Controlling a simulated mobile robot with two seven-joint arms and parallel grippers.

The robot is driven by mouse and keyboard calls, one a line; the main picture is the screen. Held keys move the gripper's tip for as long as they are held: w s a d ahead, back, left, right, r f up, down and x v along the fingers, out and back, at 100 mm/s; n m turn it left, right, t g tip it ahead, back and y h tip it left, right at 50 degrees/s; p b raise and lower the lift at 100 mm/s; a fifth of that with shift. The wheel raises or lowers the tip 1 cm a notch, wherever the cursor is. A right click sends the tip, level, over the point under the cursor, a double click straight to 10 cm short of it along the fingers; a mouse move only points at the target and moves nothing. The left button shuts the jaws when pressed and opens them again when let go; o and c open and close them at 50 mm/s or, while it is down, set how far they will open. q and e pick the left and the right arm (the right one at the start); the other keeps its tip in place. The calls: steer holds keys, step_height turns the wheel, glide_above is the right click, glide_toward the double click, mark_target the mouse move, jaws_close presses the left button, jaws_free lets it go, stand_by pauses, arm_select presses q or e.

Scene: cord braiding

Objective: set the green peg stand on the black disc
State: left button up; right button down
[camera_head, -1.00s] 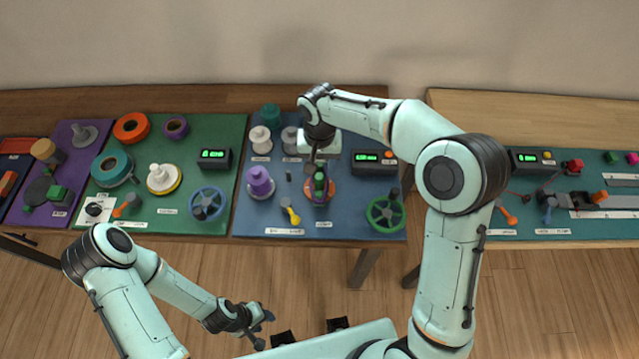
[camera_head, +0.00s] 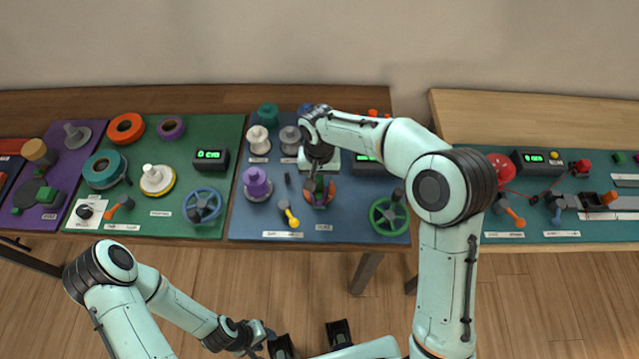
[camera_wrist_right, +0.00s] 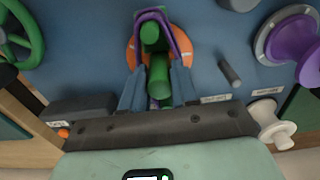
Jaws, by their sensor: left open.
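My right gripper (camera_head: 318,178) points down over an orange disc (camera_head: 330,194) on the blue mat. A green upright piece (camera_head: 319,193) stands between its fingers; in the right wrist view this is a green cylinder (camera_wrist_right: 159,80) in front of a purple bracket (camera_wrist_right: 170,30). My right gripper's fingers (camera_wrist_right: 158,82) flank the cylinder; whether they touch it is unclear. I cannot tell for sure that this is the peg stand. A dark disc (camera_head: 28,194) lies on the purple mat at far left, beside a green block (camera_head: 47,195). My left gripper (camera_head: 262,335) is open and low, off the table.
A purple spool (camera_head: 257,184), a yellow-knobbed lever (camera_head: 289,214) and a green handwheel (camera_head: 388,215) surround my right gripper on the blue mat (camera_head: 340,234). Pale spools and a display box stand behind. The green mat (camera_head: 150,125) between blue and purple mats holds several rolls and spools.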

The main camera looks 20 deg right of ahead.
mark_target(319, 177)
steer(key=shift+r+p, duration=1.8)
steer(key=shift+r, duration=1.75)
arm_select(q)
steer(key=w+r, duration=0.2)
steer(key=r, duration=0.1)
steer(key=w+r, duration=0.1)
steer(key=shift+r, duration=0.2)
steer(key=shift+s, duration=0.15)
arm_select(e)
steer(key=shift+s+f, duration=0.1)
